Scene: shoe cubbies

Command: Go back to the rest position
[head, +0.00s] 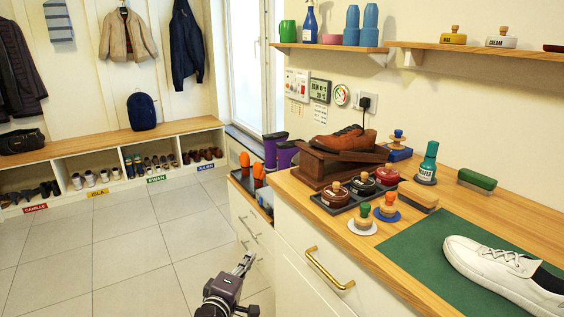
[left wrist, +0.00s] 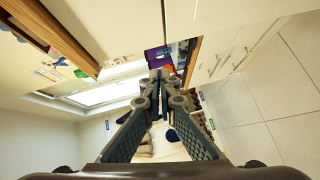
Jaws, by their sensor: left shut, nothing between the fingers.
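My left gripper (head: 244,264) is at the lower middle of the head view, over the tiled floor in front of the white drawer cabinet. It is raised and points away from me, apart from the cabinet. In the left wrist view its two fingers (left wrist: 160,76) meet at the tips, with nothing held between them. My right gripper is not in either view.
The wooden counter (head: 420,215) on the right holds shoe-care items, a green mat (head: 420,262) and a white shoe (head: 495,268). A brass handle (head: 328,270) juts from the cabinet front. A shoe bench (head: 100,147) stands at the back left. The floor (head: 120,250) between is clear.

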